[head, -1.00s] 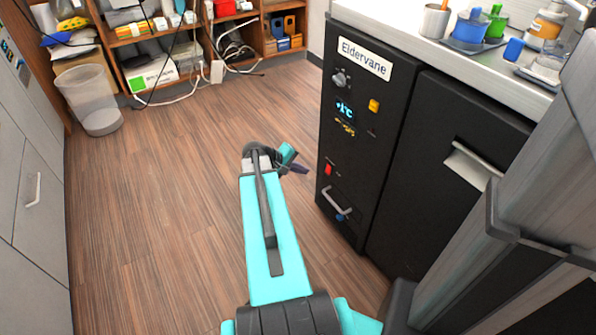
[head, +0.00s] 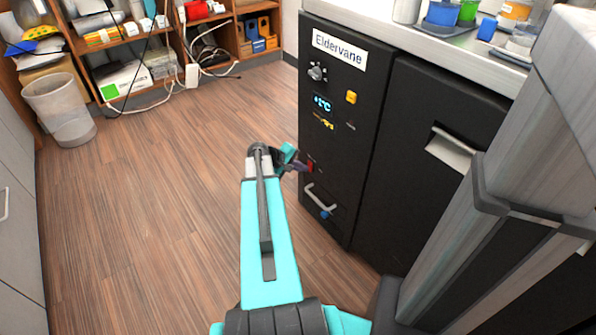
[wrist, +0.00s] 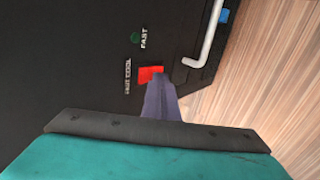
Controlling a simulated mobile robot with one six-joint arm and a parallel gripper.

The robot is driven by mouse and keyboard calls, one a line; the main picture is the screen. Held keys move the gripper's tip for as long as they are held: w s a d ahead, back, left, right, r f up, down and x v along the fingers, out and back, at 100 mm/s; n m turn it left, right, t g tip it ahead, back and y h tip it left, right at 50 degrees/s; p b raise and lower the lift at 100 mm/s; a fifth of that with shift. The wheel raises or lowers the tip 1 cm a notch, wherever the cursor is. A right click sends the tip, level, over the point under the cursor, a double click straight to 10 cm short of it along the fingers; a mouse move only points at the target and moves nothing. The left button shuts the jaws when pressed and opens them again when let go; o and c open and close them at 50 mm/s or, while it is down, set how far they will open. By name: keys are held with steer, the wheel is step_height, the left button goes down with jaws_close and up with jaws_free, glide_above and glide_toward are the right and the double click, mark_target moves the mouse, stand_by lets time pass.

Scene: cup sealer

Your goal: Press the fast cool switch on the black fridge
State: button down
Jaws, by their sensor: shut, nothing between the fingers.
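The black fridge (head: 340,165) labelled "Eldervane" stands right of my arm in the head view, and its dark panel (wrist: 70,60) fills the left of the wrist view. The small red switch (wrist: 150,74) sits next to a "FAST COOL" label, with a green round light (wrist: 135,38) near it. In the head view the red switch (head: 310,167) is partly behind my gripper tip. My gripper (head: 301,165) is shut and empty, its purple fingers pointing at the panel. In the wrist view the fingertips (wrist: 158,80) overlap the switch's lower edge; I cannot tell whether they touch it.
A metal handle (head: 320,197) with a blue spot is below the switch. A dial (head: 317,72), a display and a yellow button (head: 351,97) are above. Cups stand on the counter. A bin (head: 60,108) and shelves stand at the back left. The wood floor is clear.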

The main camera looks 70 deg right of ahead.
steer(key=shift+s, duration=0.1)
stand_by(0.5)
steer(key=shift+r, duration=0.1)
